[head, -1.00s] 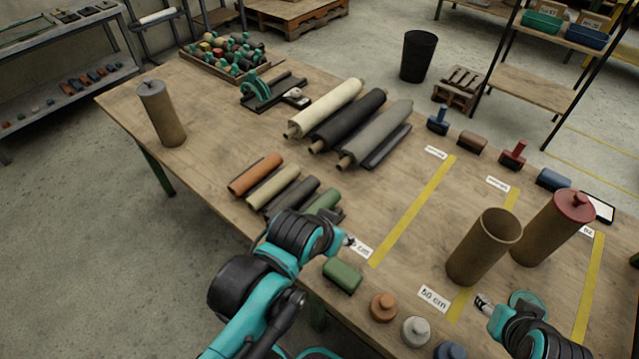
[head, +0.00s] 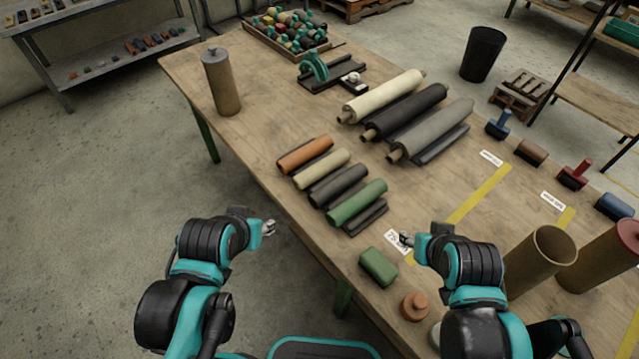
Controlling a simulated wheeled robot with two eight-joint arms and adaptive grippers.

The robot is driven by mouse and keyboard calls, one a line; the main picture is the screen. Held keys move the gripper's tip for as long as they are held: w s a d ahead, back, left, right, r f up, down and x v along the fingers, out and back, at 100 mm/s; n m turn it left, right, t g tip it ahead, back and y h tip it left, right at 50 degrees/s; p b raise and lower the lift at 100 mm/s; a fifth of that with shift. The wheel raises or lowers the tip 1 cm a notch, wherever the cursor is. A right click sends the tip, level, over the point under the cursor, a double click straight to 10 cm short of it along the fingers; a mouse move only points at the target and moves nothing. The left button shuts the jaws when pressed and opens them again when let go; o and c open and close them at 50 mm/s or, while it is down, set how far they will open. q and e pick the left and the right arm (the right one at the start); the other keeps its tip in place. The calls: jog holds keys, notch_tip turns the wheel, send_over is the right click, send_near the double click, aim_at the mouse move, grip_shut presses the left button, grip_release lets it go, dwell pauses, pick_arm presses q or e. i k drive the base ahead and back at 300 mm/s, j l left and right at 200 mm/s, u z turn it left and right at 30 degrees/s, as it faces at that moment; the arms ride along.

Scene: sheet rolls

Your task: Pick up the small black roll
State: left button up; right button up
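The small black roll (head: 338,186) lies on the table in a row of short rolls, between a cream roll (head: 322,169) and a green roll (head: 357,203). An orange roll (head: 305,155) lies at the row's far end. My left gripper (head: 269,228) is off the table's near-left edge, below and left of the row, apart from the black roll. My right gripper (head: 404,239) is over the table near a number label, right of and below the green roll. Nothing shows held in either, but the fingers are too small to read.
Longer cream, black and grey rolls (head: 432,130) lie behind the row. A green block (head: 378,267) and an orange knob (head: 414,306) stand near the front edge. A capped tube (head: 221,82) stands at the far left.

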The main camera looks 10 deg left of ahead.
aim_at(322, 196)
jog(key=z, duration=1.75)
jog(key=u, duration=1.75)
jog(key=i+j+z, duration=0.15)
jog(key=j+z, duration=0.3)
jog(key=j, duration=0.15)
jog(key=j+z, duration=0.45)
jog(key=j, duration=0.15)
